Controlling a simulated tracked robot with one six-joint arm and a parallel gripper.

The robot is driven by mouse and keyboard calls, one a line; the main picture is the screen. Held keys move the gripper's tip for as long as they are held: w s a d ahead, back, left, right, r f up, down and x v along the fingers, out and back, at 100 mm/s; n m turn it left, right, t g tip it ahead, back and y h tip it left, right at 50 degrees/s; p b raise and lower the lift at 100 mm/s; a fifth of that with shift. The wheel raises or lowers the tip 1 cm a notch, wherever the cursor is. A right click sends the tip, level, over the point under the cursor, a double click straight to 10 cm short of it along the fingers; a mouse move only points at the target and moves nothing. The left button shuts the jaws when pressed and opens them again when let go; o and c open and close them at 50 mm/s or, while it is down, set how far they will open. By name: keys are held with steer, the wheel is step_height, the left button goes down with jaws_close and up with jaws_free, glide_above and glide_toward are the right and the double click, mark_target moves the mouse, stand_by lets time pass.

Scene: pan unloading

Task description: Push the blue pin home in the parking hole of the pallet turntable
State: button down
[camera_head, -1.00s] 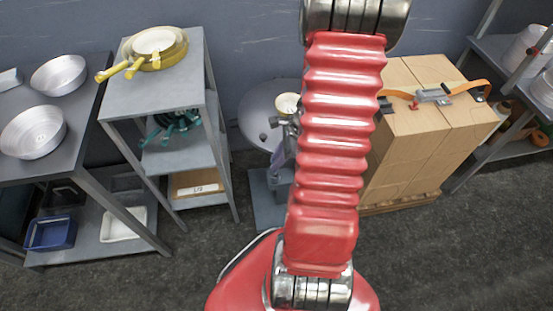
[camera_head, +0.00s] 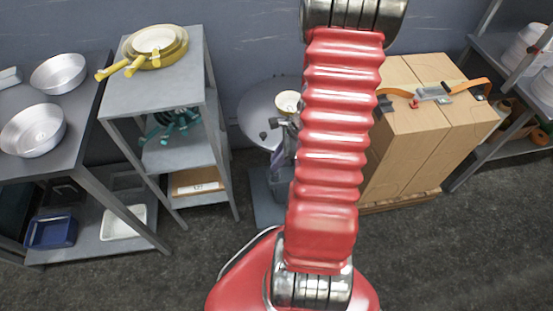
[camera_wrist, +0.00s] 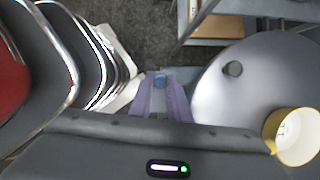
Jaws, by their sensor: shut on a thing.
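The blue pin (camera_wrist: 160,81) shows as a small round blue end between my fingertips in the wrist view. My gripper (camera_wrist: 160,90) is shut on it, beside the left edge of the turntable. The pallet turntable (camera_wrist: 215,105) is a smooth grey disc with a dark knob (camera_wrist: 233,69) near its rim. It also shows in the head view (camera_head: 255,105), partly behind my red arm. The parking hole is hidden, and I cannot tell how deep the pin sits.
A small yellow-rimmed pan (camera_wrist: 293,135) rests on the turntable. A grey shelf rack (camera_head: 150,95) with yellow pans (camera_head: 155,45) stands to the left in the head view. Strapped cardboard boxes (camera_head: 425,130) stand to the right. Dark floor is open in front.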

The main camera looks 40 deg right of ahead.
steer(key=shift+f, duration=1.05)
stand_by(1.0)
steer(key=c, duration=1.6)
jaws_free()
steer(key=shift+r, duration=0.15)
steer(key=v, duration=1.3)
steer(key=shift+r, duration=0.25)
steer(key=shift+n, duration=0.3)
